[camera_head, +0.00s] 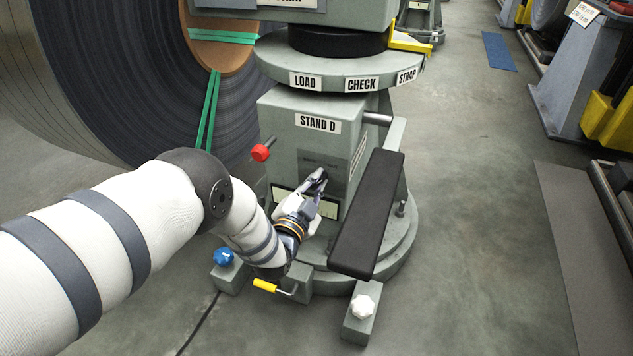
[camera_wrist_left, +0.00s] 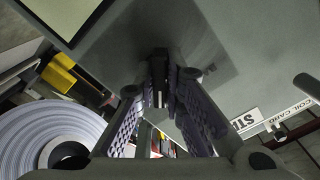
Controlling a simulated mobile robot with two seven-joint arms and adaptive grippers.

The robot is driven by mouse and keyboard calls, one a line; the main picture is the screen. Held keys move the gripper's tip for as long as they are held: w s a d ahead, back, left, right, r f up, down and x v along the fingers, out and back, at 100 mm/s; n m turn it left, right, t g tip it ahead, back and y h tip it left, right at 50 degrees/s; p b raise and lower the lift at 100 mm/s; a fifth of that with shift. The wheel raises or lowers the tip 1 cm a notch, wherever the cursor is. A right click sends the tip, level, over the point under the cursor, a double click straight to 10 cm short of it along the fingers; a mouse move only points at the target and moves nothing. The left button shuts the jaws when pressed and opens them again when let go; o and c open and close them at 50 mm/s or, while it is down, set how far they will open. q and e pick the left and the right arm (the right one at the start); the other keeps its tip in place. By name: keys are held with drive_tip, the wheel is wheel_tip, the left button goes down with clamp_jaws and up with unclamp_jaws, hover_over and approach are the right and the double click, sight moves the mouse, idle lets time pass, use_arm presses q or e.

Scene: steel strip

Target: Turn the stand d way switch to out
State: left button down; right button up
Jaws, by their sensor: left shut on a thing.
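Stand D (camera_head: 285,125) is a grey steel pedestal with a "STAND D" label on its front. My left gripper (camera_head: 316,182) reaches its front face, at a darker grey plate (camera_head: 335,163) below the label. In the left wrist view the fingers (camera_wrist_left: 160,88) are shut on a small dark handle (camera_wrist_left: 158,72), which stands out from that plate and appears to be the way switch. The fingers hide much of the handle. I cannot read its position marks. My right gripper is not in view.
A red knob (camera_head: 261,152) sticks out left of the gripper. A black padded bar (camera_head: 367,215) stands close on the right. A blue knob (camera_head: 223,257), a yellow handle (camera_head: 265,285) and a white knob (camera_head: 362,306) sit low. A large steel coil (camera_head: 110,75) fills the left.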

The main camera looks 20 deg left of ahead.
use_arm(q)
drive_tip(key=shift+f, duration=0.15)
drive_tip(key=c, duration=1.7)
unclamp_jaws()
drive_tip(key=s, duration=1.2)
drive_tip(key=shift+s+a, duration=0.1)
drive_tip(key=shift+a, duration=0.1)
